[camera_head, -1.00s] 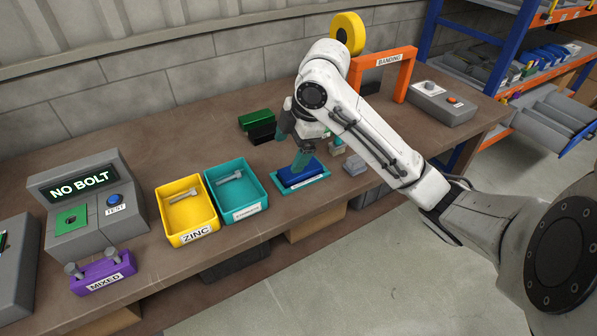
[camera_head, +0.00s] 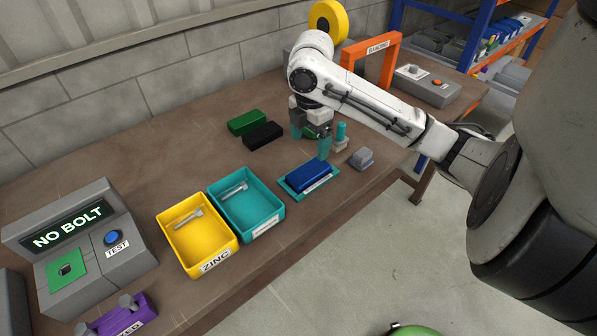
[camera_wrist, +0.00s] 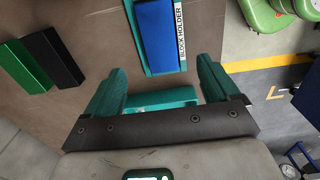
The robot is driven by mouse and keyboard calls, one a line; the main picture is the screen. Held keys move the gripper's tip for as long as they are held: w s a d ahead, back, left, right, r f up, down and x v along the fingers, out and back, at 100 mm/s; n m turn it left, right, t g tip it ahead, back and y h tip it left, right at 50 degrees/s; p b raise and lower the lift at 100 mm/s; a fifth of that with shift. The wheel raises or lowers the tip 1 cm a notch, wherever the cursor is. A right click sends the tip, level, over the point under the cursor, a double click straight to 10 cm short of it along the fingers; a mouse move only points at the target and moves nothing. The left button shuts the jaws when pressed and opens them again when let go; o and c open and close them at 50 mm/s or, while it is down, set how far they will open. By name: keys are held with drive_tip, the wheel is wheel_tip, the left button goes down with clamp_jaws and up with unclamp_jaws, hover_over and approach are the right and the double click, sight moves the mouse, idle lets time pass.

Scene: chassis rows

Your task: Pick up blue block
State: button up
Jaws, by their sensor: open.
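The blue block (camera_head: 308,175) lies flat in the teal block holder (camera_head: 291,186) on the bench, right of the teal bin. In the wrist view the blue block (camera_wrist: 156,33) shows at the top centre, in the holder labelled BLOCK HOLDER (camera_wrist: 150,69); its far end is cut off by the picture edge. My gripper (camera_head: 311,141) has its teal fingers apart, with nothing between them that I can make out as held. It is just behind the holder, apart from the block. In the wrist view my gripper (camera_wrist: 163,70) has the block ahead of its fingertips.
A black block (camera_head: 263,136) and a green block (camera_head: 247,122) lie left of my gripper. The teal bin (camera_head: 270,225) and yellow bin (camera_head: 205,262) each contain a bolt.

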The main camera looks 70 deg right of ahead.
hover_over(309, 170)
drive_tip(key=f, duration=0.4)
drive_tip(key=shift+w+a+f, duration=0.1)
drive_tip(key=shift+a+f, duration=0.1)
drive_tip(key=shift+d+f+p, duration=0.1)
drive_tip(key=shift+f+p, duration=0.2)
drive_tip(key=shift+f, duration=2.4)
drive_tip(key=shift+r, duration=0.1)
drive_tip(key=c, duration=1.6)
